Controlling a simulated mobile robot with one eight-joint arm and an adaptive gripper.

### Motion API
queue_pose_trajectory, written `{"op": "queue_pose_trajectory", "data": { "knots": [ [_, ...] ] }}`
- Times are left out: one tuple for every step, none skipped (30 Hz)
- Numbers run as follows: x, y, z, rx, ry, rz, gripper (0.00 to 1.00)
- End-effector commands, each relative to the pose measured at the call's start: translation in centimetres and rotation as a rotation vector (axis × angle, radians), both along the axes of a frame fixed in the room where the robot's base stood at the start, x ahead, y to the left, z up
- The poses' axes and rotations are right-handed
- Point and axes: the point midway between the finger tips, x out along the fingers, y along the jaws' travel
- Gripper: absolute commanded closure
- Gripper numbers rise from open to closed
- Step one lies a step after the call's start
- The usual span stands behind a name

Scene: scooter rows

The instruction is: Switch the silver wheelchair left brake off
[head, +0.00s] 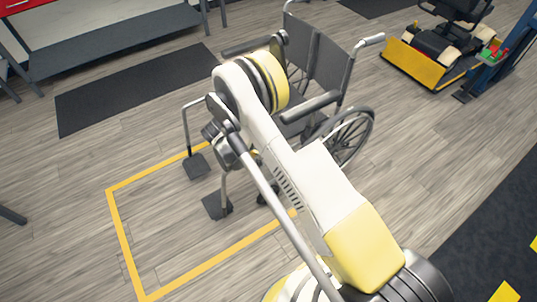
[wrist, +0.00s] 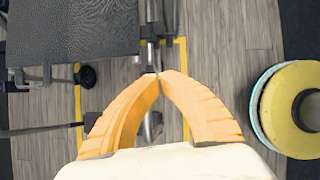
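The silver wheelchair (head: 330,62) stands in the middle of the head view, with dark upholstery, a silver frame and a large spoked wheel (head: 351,137). My arm crosses in front of it and hides part of its seat and frame. In the wrist view its dark textured seat (wrist: 72,28) fills the upper left. My gripper (wrist: 160,76) shows two orange fingers with their tips together, and nothing is clearly held between them. Silver metal parts (wrist: 151,32) lie just beyond the tips; I cannot tell whether they touch. The left brake lever cannot be made out clearly.
A yellow floor outline (head: 122,236) surrounds the footrests (head: 217,206). A dark mat (head: 135,88) and a workbench (head: 118,36) are at upper left. A yellow-fronted scooter (head: 425,62) stands upper right near a blue post (head: 492,72). The wooden floor at lower left is mostly clear.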

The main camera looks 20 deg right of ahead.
Motion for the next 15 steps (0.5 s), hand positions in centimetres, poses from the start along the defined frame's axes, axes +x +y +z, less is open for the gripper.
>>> {"op": "queue_pose_trajectory", "data": {
  "knots": [
    [-0.3,0.1,-1.3,-0.015,0.015,0.024,1.0],
    [-0.4,0.1,-1.8,-0.022,0.023,0.035,1.0],
    [-0.6,0.1,-2.4,-0.03,0.032,0.048,1.0],
    [-0.7,0.1,-2.7,-0.034,0.036,0.053,1.0],
    [-0.7,0.1,-2.9,-0.037,0.039,0.056,1.0],
    [-0.7,-0.1,-3.3,-0.039,0.041,0.06,1.0],
    [-0.7,-0.2,-3.5,-0.04,0.043,0.061,1.0],
    [-0.6,-0.3,-3.8,-0.04,0.043,0.061,1.0],
    [-0.5,-0.5,-4.3,-0.04,0.042,0.06,1.0],
    [-0.4,-0.8,-4.7,-0.04,0.042,0.06,1.0],
    [-0.3,-1.0,-5.1,-0.039,0.042,0.059,1.0],
    [-0.2,-1.3,-5.8,-0.038,0.041,0.058,1.0],
    [0.0,-1.6,-6.4,-0.038,0.041,0.058,1.0],
    [0.1,-1.9,-7.0,-0.038,0.041,0.058,1.0],
    [0.2,-2.3,-7.8,-0.038,0.041,0.057,1.0]
  ]
}}
